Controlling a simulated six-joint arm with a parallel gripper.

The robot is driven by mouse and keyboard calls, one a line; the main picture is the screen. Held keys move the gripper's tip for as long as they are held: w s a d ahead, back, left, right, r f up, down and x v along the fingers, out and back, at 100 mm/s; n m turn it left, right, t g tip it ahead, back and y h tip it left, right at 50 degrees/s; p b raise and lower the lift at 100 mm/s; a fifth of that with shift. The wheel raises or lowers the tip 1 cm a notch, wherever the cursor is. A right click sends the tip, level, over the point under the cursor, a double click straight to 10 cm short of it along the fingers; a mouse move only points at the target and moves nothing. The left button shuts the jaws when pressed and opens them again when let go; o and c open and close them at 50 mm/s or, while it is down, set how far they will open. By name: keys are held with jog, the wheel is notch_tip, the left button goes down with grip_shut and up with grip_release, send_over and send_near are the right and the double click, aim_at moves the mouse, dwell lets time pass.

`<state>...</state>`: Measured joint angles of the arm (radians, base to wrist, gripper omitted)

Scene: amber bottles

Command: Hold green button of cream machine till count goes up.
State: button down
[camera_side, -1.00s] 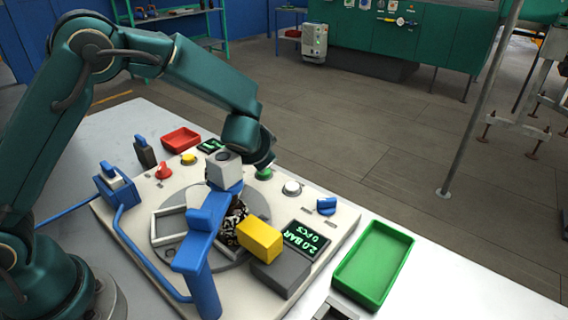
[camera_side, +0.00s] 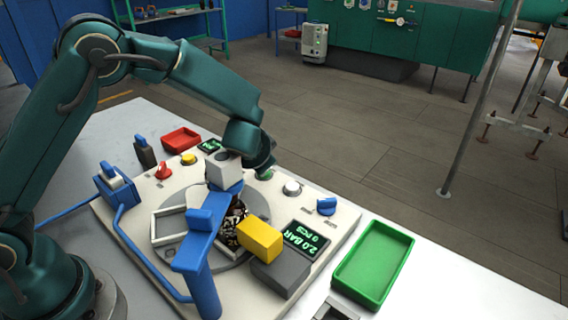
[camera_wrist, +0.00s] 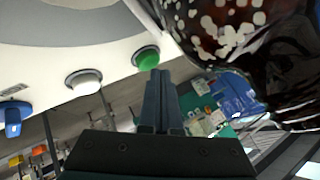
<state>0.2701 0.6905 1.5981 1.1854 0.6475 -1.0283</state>
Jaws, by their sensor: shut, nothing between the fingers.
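The cream machine (camera_side: 335,218) lies on the table. Its green button (camera_side: 266,176) is partly hidden by my gripper (camera_side: 266,168) in the side view. In the wrist view the green button (camera_wrist: 147,58) shows just beyond the tips of my shut, empty fingers (camera_wrist: 159,74). I cannot tell whether the fingertips touch it. The display (camera_side: 306,240) reads 2.0 BAR and 0 PCS. A dark, pale-spotted amber bottle (camera_side: 235,212) stands in the machine, partly hidden by blue and grey parts; it also fills the upper right of the wrist view (camera_wrist: 225,30).
A white button (camera_side: 292,187) and a blue knob (camera_side: 326,206) sit right of the green button. A yellow block (camera_side: 260,238) and a blue post (camera_side: 200,255) stand in front. A red tray (camera_side: 181,138) is behind; a green tray (camera_side: 374,265) is at right.

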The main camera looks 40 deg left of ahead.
jog(key=shift+s+f, duration=0.15)
jog(key=shift+f, duration=0.75)
dwell(1.4)
jog(key=shift+r, duration=0.1)
dwell(1.6)
jog(key=shift+r, duration=1.1)
jog(key=shift+r, duration=0.1)
jog(key=shift+r, duration=2.45)
